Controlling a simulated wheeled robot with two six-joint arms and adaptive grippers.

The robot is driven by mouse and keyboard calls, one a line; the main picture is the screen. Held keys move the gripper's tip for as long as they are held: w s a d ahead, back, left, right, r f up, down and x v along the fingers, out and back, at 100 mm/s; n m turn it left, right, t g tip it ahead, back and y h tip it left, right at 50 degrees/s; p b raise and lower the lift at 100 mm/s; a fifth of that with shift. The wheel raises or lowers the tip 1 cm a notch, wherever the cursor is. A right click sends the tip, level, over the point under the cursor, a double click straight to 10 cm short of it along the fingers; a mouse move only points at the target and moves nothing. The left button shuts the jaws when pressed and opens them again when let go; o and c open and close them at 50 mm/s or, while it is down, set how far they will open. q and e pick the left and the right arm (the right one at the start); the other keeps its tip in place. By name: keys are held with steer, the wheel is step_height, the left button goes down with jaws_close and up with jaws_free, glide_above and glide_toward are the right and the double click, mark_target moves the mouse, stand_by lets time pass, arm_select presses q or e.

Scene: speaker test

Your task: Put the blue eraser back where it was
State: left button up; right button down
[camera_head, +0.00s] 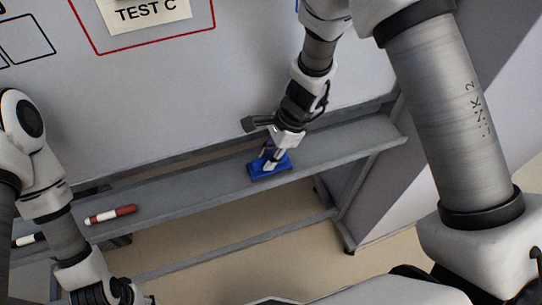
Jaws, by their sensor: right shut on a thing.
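The blue eraser (270,170) is at the right part of the grey tray (205,182) that runs below the whiteboard. My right gripper (276,153) comes down on the eraser from above and is shut on it. The eraser is at the tray's surface; I cannot tell whether its full underside touches. The fingers hide part of its top. My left gripper (112,294) is at the bottom left edge, partly cut off, and its fingers are not clear.
A red and white marker (110,215) lies on the tray to the left. A black and white marker (28,240) lies further left, partly behind my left arm. The whiteboard (190,90) stands behind the tray. The tray between the red marker and eraser is clear.

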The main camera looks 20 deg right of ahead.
steer(key=c, duration=1.1)
jaws_free()
steer(key=shift+a+f, duration=0.15)
steer(key=shift+o, duration=0.2)
steer(key=shift+w+d, duration=0.15)
steer(key=shift+d, duration=0.1)
steer(key=shift+r, duration=0.65)
steer(key=p+v, duration=0.1)
steer(key=v, duration=1)
